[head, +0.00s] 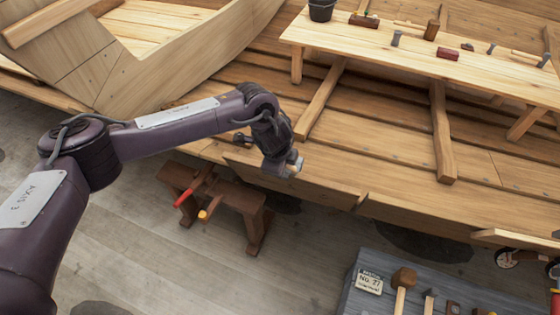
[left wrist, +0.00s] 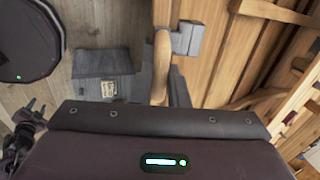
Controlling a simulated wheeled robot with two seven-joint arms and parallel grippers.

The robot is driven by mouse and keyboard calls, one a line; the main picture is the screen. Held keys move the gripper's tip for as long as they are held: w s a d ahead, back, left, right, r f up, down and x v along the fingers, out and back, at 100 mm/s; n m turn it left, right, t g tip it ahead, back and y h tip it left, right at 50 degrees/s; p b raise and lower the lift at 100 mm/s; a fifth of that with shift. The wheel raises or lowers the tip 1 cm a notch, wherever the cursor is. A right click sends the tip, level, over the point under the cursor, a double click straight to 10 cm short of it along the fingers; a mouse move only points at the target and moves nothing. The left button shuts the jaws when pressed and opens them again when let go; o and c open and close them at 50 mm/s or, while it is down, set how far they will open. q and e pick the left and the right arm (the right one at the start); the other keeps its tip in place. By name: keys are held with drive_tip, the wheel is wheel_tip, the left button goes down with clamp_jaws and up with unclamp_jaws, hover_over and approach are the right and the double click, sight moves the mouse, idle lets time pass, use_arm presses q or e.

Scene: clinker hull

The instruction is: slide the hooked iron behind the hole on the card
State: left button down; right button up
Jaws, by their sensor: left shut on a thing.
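My left gripper (head: 288,164) is beside the upper edge of the hull's near plank (head: 320,188). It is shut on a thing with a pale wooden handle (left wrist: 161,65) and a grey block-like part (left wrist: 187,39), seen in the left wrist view. I take this for the hooked iron; its hook shape is not clear. The card (head: 369,282) lies on the grey bench, marked "No. 27"; its smaller print is too small to read. It also shows in the left wrist view (left wrist: 109,89). I cannot make out which hole it names. My right gripper is not in view.
The grey bench (head: 348,300) carries a mallet (head: 403,279) and other tools. A dark wooden trestle (head: 235,208) with red and orange-handled tools stands below my left arm. A plank table (head: 470,72) with a bucket (head: 321,10) and small tools stands inside the hull.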

use_arm(q)
drive_tip(key=shift+s+d+p, duration=0.1)
drive_tip(key=shift+s+d, duration=0.2)
drive_tip(key=shift+d, duration=0.6)
drive_tip(key=shift+s+d+p, duration=0.1)
drive_tip(key=shift+s+d, duration=0.2)
drive_tip(key=shift+d, duration=0.6)
drive_tip(key=shift+s+d+p, duration=0.1)
drive_tip(key=shift+s+d, duration=0.2)
drive_tip(key=shift+d, duration=0.6)
drive_tip(key=shift+s+d, duration=0.25)
drive_tip(key=shift+d, duration=0.6)
drive_tip(key=shift+s+d, duration=0.3)
drive_tip(key=shift+d, duration=0.6)
drive_tip(key=shift+s+d, duration=0.25)
drive_tip(key=shift+d, duration=0.6)
drive_tip(key=shift+s+d, duration=0.2)
drive_tip(key=shift+d, duration=0.4)
drive_tip(key=shift+r+p, duration=0.1)
drive_tip(key=shift+p, duration=0.2)
